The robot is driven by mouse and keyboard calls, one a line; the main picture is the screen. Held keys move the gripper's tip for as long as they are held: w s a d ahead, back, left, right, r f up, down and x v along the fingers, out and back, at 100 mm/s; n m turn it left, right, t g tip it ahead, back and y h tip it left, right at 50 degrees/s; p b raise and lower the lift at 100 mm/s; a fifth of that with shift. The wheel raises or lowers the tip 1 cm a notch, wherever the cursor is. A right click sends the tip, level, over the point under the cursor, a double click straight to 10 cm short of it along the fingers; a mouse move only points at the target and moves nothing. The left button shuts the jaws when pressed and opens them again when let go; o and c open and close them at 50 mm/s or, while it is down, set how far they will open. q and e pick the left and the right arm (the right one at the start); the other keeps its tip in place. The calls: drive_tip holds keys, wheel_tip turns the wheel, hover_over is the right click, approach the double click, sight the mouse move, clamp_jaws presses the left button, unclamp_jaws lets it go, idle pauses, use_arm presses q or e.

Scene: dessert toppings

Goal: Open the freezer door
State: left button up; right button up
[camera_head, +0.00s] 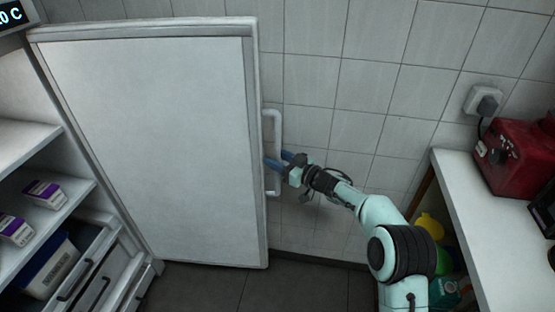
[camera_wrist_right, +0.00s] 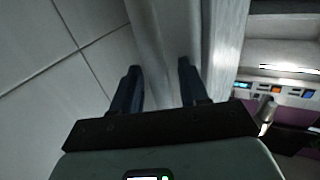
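The freezer door (camera_head: 150,140) is a large pale panel in the head view, swung wide open so that the shelves at left are exposed. Its white bar handle (camera_head: 278,125) runs upright along the door's right edge. My right gripper (camera_head: 280,160) is at the handle's middle, with one blue finger on each side of the bar. In the right wrist view the fingers (camera_wrist_right: 160,88) stand apart, with a pale upright surface between them. The gap looks wider than the bar, so the gripper appears open around it. My left gripper is not in view.
Shelves (camera_head: 30,135) with small boxes (camera_head: 45,193) and drawers (camera_head: 95,270) are at left. A tiled wall (camera_head: 370,95) stands behind the door. A white counter (camera_head: 485,225) with a red appliance (camera_head: 515,160) is at right. Dark floor (camera_head: 310,285) shows below.

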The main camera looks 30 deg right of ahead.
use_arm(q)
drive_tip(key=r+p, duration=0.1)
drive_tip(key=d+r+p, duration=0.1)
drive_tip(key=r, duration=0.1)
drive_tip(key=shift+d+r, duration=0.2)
use_arm(e)
drive_tip(key=v, duration=1.3)
drive_tip(key=shift+s, duration=0.25)
